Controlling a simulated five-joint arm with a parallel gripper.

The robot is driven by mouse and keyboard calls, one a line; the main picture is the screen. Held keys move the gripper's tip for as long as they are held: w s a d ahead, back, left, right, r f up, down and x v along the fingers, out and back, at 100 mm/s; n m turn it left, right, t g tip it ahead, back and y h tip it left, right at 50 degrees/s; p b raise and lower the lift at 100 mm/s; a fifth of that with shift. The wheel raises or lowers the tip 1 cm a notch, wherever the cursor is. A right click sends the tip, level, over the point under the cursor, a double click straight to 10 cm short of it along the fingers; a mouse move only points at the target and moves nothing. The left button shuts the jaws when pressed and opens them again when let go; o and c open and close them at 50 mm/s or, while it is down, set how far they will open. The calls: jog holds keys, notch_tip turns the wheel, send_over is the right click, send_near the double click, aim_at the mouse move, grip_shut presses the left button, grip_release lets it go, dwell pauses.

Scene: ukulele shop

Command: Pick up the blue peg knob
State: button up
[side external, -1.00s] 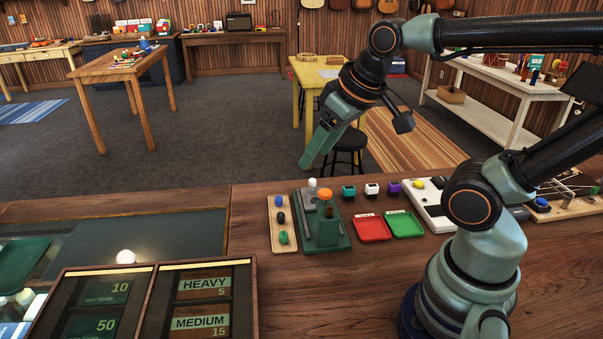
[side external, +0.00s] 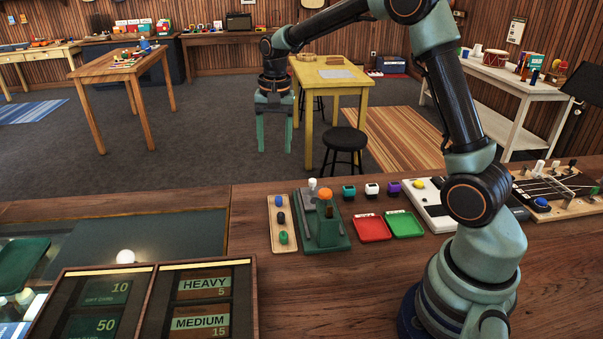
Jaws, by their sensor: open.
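A small blue peg knob (side external: 278,201) sits at the far end of a light wooden strip (side external: 273,225) on the counter, in line with a black knob (side external: 281,217) and a green knob (side external: 284,237). Another blue knob (side external: 541,202) shows at the right by a stringed wooden board; I cannot tell from the picture alone which blue one is meant. My gripper (side external: 275,146) is open and empty. It points straight down, with its two green fingers apart, and appears above the wooden strip in the picture, clear of the knobs.
A green stand (side external: 337,240) with an orange knob (side external: 325,194) stands right beside the strip. A red tray (side external: 372,228) and a green tray (side external: 404,224) lie further right. Small teal, white and purple pieces line up behind the trays. Dark price boards (side external: 205,308) stand at front left.

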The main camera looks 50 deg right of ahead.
notch_tip(320, 180, down, 5)
jog(key=w+d+m, duration=0.2)
send_over(279, 198)
jog(key=shift+g, duration=0.4)
jog(key=f, duration=0.6)
jog(key=shift+w+f, duration=0.2)
jog(key=shift+w, duration=0.15)
jog(key=shift+s+f, duration=0.15)
jog(key=shift+f, duration=1.2)
jog(key=shift+s+f, duration=0.15)
jog(key=shift+f, duration=1.2)
grip_shut()
